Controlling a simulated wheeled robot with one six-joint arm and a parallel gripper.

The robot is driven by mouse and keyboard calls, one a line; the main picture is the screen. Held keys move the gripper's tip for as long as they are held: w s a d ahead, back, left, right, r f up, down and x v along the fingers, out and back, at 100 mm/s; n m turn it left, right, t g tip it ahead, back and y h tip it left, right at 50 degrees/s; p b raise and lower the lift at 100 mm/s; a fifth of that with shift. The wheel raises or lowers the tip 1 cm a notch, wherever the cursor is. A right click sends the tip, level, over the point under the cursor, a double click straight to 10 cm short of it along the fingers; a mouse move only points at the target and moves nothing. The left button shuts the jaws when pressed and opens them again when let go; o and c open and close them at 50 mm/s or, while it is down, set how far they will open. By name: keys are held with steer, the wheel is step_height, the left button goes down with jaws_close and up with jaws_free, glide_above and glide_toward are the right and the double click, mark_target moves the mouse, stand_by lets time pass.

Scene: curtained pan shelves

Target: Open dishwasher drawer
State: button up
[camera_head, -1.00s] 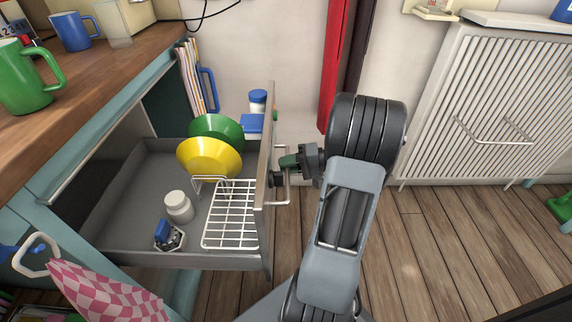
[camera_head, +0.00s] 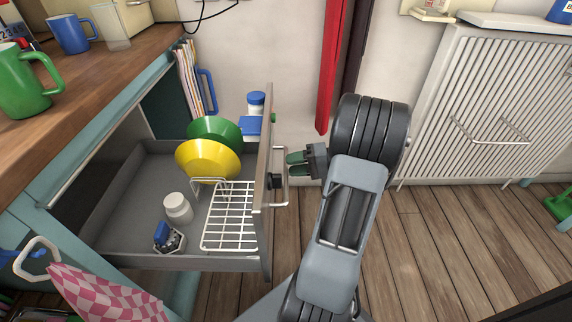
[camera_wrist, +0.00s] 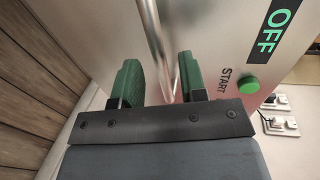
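The dishwasher drawer (camera_head: 110,225) stands pulled out from the teal counter, its grey inside and white wire rack (camera_head: 228,220) showing. Its thin front panel (camera_head: 265,165) carries a metal bar handle (camera_head: 286,180) on the outer side. My gripper (camera_head: 293,163) is at the handle's upper part, just right of the front. In the wrist view its two green fingers (camera_wrist: 158,82) are apart, with nothing clamped. The handle bar (camera_wrist: 154,40) lines up with the gap between them; whether it lies between the tips or beyond them is unclear.
A radiator (camera_head: 490,110) stands right. Wood floor (camera_head: 440,250) is clear beside my arm.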

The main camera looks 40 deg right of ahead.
steer(key=p+v, duration=0.2)
steer(key=v, duration=0.9)
stand_by(0.3)
